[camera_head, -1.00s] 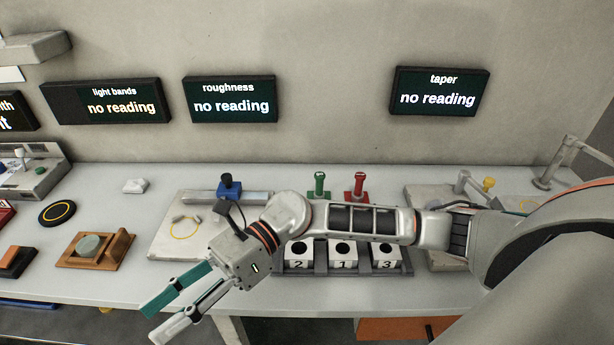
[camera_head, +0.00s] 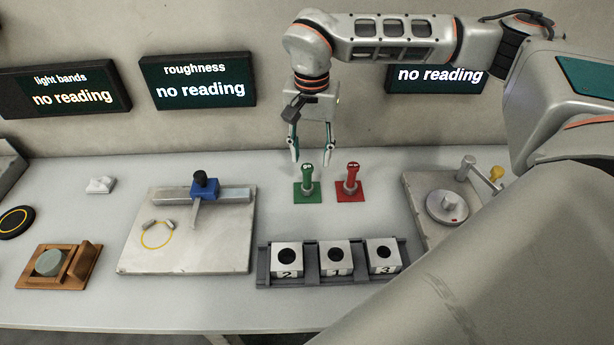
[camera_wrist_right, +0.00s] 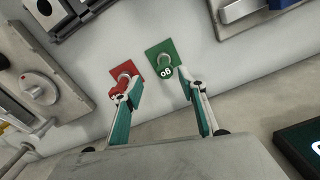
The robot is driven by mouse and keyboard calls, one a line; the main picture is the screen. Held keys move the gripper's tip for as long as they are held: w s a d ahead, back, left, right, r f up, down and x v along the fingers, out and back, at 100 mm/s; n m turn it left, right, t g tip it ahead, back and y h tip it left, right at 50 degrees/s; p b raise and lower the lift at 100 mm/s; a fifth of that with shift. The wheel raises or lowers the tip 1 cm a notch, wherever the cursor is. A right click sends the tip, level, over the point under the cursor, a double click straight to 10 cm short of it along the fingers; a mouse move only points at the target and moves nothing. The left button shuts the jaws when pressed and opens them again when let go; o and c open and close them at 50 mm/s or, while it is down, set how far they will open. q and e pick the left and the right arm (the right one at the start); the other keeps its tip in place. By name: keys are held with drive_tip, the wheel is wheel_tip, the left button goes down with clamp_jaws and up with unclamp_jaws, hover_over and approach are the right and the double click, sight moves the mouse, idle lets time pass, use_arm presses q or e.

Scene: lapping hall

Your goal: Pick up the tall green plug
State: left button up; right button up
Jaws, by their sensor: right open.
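The tall green plug (camera_head: 307,181) stands upright on a small green square base, behind the row of numbered blocks. My right gripper (camera_head: 311,157) points down just above and behind it, open and empty, its fingertips close to the plug's top. In the right wrist view the green plug (camera_wrist_right: 165,67) shows ahead of the open right gripper (camera_wrist_right: 160,81), nearer the right finger. I cannot tell whether that finger touches it. A similar red plug (camera_head: 352,180) on a red base stands just to its right; it appears by the left finger in the wrist view. My left gripper is not in view.
A dark rack (camera_head: 263,268) with blocks 2, 1 and 3 sits in front of the plugs. A plate (camera_head: 215,245) with a blue-headed gauge is left, a round-disc fixture (camera_head: 446,207) right. Wall displays (camera_head: 198,80) hang behind; bench between plugs and rack is clear.

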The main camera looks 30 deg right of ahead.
sight(307, 167)
drive_tip(key=f, duration=0.7)
drive_tip(key=shift+w+a, duration=0.3)
drive_tip(key=shift+r, duration=0.1)
clamp_jaws()
